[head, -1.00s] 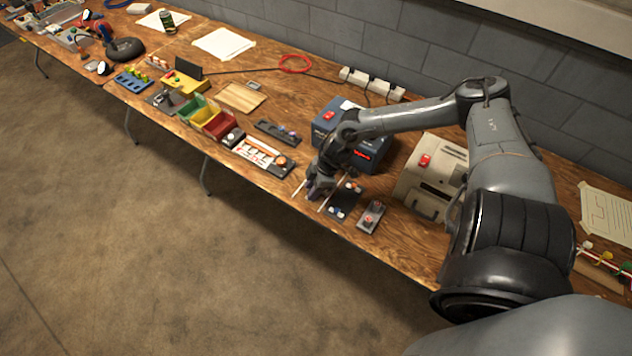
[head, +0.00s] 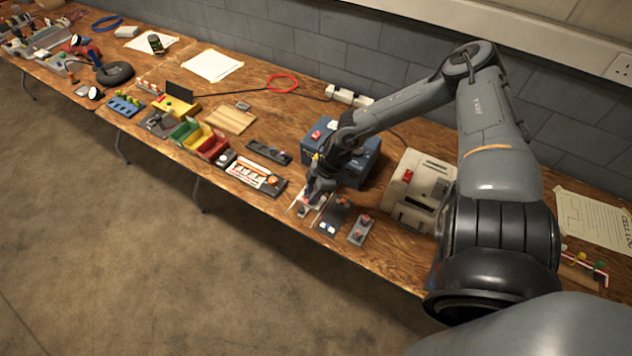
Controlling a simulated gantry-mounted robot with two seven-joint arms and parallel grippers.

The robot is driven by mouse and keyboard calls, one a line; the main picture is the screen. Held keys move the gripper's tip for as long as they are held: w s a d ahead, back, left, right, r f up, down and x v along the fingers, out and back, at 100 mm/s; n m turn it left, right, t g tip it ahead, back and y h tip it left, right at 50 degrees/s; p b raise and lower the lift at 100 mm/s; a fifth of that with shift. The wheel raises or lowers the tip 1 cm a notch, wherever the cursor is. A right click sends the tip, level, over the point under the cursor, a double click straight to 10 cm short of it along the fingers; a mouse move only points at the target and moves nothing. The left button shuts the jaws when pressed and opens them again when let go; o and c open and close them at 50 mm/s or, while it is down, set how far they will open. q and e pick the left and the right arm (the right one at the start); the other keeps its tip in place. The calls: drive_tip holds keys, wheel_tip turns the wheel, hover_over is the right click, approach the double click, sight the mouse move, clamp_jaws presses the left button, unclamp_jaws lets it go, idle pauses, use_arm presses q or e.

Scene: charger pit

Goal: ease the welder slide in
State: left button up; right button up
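My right gripper (head: 309,203) points down at the front of the table, just in front of the blue box (head: 366,163) with a red switch. A small pale plate (head: 295,209) lies under and around its fingertips. The fingers are too small and dark to show whether they are open, or whether they touch anything. A beige box (head: 405,190) with a red switch and dark slots stands to the right, partly behind my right arm. No part is clearly recognisable as the welder slide, and I cannot tell which box is the welder. My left gripper is out of view.
A dark panel (head: 335,214) and a grey two-button panel (head: 361,229) lie right of the gripper. A white-and-orange board (head: 254,172) and coloured bins (head: 200,138) lie left. A power strip (head: 348,96) and a red cable ring (head: 282,83) lie behind. Bare wood shows at the front right.

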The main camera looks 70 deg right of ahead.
use_arm(q)
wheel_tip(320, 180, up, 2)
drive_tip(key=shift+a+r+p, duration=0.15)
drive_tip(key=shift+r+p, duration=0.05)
drive_tip(key=shift+p, duration=0.75)
use_arm(e)
drive_tip(key=v, duration=0.3)
drive_tip(key=shift+a, duration=0.1)
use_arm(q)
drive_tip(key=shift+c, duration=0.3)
